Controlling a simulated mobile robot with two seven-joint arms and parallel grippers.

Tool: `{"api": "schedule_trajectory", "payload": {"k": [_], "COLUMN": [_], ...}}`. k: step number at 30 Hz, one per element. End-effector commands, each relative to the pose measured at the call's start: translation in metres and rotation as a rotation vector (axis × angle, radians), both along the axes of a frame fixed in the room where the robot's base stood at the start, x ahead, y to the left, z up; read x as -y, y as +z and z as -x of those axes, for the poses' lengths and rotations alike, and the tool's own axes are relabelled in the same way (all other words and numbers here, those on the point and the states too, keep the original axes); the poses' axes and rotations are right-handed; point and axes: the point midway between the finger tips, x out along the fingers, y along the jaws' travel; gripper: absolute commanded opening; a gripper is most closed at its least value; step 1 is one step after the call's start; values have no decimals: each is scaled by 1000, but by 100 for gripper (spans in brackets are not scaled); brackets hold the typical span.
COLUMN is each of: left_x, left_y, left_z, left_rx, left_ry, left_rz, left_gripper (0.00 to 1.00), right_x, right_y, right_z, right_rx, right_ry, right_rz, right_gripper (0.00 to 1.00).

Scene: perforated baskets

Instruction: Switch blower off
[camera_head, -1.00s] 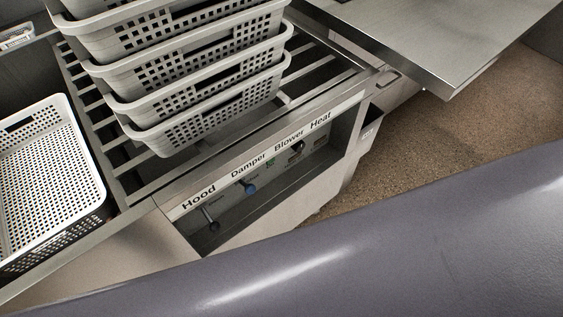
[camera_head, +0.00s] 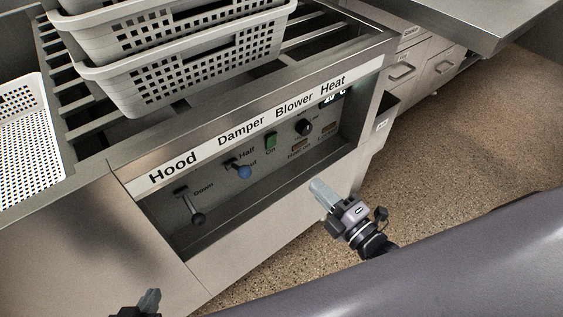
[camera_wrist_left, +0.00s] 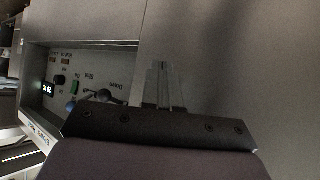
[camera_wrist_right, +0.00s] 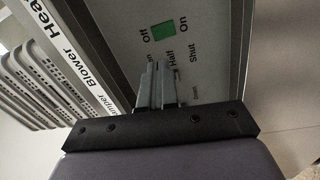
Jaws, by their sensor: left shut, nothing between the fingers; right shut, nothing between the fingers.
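The blower switch is a small green rocker (camera_head: 270,142) on the recessed control panel, below the "Blower" label, with "On" printed under it. In the right wrist view the green switch (camera_wrist_right: 163,31) lies between "Off" and "On", beyond the fingertips. My right gripper (camera_head: 318,188) is shut and empty, in front of the panel's lower right part and apart from the switch. My left gripper (camera_head: 150,298) is shut and empty, low at the bottom edge, left of the panel. The left wrist view also shows the green switch (camera_wrist_left: 75,87), off to the left of the fingers.
The panel also holds a hood lever (camera_head: 195,211), a blue damper knob (camera_head: 244,171) and a black heat knob (camera_head: 303,128). Its overhanging labelled edge (camera_head: 220,143) juts above the switches. Stacked grey baskets (camera_head: 180,75) stand on the rack above. Floor is open at right.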

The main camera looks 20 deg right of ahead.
Motion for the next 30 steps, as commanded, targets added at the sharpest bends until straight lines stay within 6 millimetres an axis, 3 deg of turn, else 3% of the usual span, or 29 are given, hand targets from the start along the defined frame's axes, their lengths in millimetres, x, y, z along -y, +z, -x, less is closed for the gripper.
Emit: {"api": "schedule_trajectory", "payload": {"k": [1, 6, 19, 30], "left_x": [1, 3, 3, 6], "left_y": [-7, -5, -5, -7], "left_z": [-1, -4, -5, -5], "left_rx": [4, 13, 16, 28], "left_ry": [-3, -9, -7, -15], "left_rz": [2, 5, 5, 6], "left_gripper": [0, 0, 0, 0], "right_x": [1, 3, 1, -19], "right_y": [-7, -4, -3, 4], "right_z": [-2, -5, -11, -65], "right_rx": [35, 87, 86, 89], "right_ry": [1, -2, -3, -2], "right_rz": [36, 91, 91, 90], "right_gripper": [0, 0, 0, 0]}}
